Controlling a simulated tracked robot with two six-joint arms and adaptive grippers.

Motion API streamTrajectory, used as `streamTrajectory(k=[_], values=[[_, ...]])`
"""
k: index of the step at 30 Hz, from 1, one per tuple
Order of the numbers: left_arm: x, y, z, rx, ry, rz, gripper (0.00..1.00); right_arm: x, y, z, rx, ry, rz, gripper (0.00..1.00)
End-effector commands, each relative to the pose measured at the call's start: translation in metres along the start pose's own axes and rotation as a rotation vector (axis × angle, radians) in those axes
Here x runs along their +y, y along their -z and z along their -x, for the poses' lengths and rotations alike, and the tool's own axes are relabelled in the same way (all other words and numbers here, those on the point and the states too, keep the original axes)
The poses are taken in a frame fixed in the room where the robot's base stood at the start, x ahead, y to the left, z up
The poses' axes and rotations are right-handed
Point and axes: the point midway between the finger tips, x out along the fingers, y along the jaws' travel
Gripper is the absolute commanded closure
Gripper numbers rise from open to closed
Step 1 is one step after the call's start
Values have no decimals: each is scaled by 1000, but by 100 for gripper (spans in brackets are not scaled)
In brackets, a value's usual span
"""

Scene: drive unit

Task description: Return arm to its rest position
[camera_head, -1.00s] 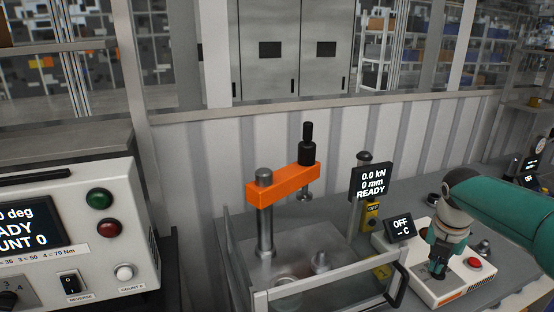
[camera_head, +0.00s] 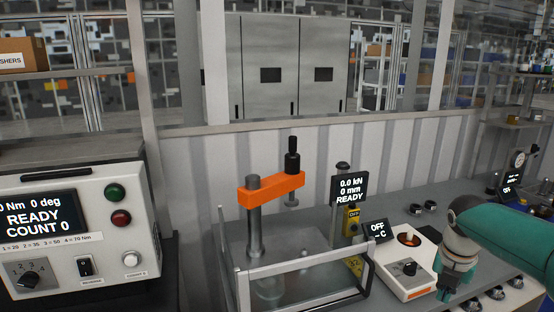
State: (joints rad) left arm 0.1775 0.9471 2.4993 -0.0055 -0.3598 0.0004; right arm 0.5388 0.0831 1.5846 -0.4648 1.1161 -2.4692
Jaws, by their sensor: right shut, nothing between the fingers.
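My right arm (camera_head: 508,243) is teal and comes in from the right edge. Its right gripper (camera_head: 446,292) points down, shut and empty, beside the right side of a white control box (camera_head: 405,283), apart from the box's black knob. Part of the gripper is dark against the bench, and I cannot tell how high it hangs. My left gripper is not in view.
A press with an orange arm (camera_head: 270,189) stands in a clear guard in the middle. Its display (camera_head: 349,188) reads 0.0 kN, 0 mm, READY. A small screen (camera_head: 377,230) reads OFF. A torque controller (camera_head: 78,232) is at left. Small parts (camera_head: 496,293) lie at right.

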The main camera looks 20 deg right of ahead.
Motion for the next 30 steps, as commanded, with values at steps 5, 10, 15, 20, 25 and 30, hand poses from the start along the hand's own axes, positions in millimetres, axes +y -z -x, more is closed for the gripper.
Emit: streamTrajectory(k=[5,10,15,20,25,30], values=[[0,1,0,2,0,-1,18,34,20,-28,64,11,82,100],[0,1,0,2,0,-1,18,56,51,-59,149,39,159,100],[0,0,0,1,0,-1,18,80,98,-98,257,62,246,100],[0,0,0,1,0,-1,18,108,171,-149,383,77,273,100],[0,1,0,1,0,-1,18,126,287,-206,526,127,97,100],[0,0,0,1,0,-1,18,115,404,-242,615,251,-322,100]])
